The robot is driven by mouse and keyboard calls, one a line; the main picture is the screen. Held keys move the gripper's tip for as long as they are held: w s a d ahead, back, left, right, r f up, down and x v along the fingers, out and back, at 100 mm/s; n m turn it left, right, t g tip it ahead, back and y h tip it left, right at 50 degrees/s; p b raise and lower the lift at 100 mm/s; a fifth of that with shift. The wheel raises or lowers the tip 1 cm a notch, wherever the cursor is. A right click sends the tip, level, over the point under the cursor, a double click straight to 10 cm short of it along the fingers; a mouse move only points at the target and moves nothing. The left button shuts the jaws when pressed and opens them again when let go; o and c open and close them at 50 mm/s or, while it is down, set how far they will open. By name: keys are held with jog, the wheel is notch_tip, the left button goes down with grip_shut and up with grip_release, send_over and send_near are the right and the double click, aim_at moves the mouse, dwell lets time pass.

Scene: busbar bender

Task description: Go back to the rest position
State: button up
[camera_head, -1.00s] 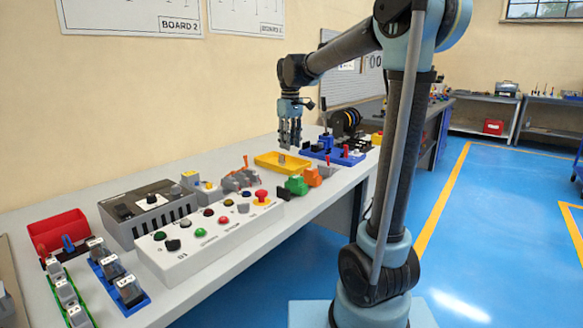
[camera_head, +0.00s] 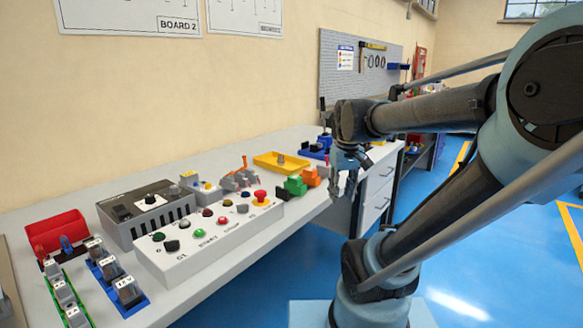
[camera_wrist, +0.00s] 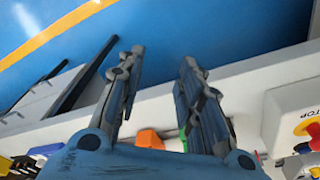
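My gripper (camera_head: 345,186) hangs in front of the bench's front edge, to the right of the green and orange blocks. In the wrist view my gripper (camera_wrist: 163,62) has its two fingers apart with nothing between them. Behind the fingers lie the bench's pale front edge and the blue floor. My arm reaches in from the right of the head view and hides part of the far bench.
The grey bench (camera_head: 235,165) carries a white button box (camera_head: 205,240), a yellow tray (camera_head: 283,163), a green block (camera_head: 296,185), an orange block (camera_head: 312,177) and a red bin (camera_head: 57,232). Blue floor (camera_head: 250,300) lies open in front of the bench.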

jog(key=s+d+f+m, duration=0.3)
jog(key=s+f, duration=0.6)
jog(key=f, duration=0.1)
jog(key=shift+s+d+f+t, duration=0.25)
jog(key=shift+d+f+t, duration=0.05)
jog(key=shift+f, duration=0.1)
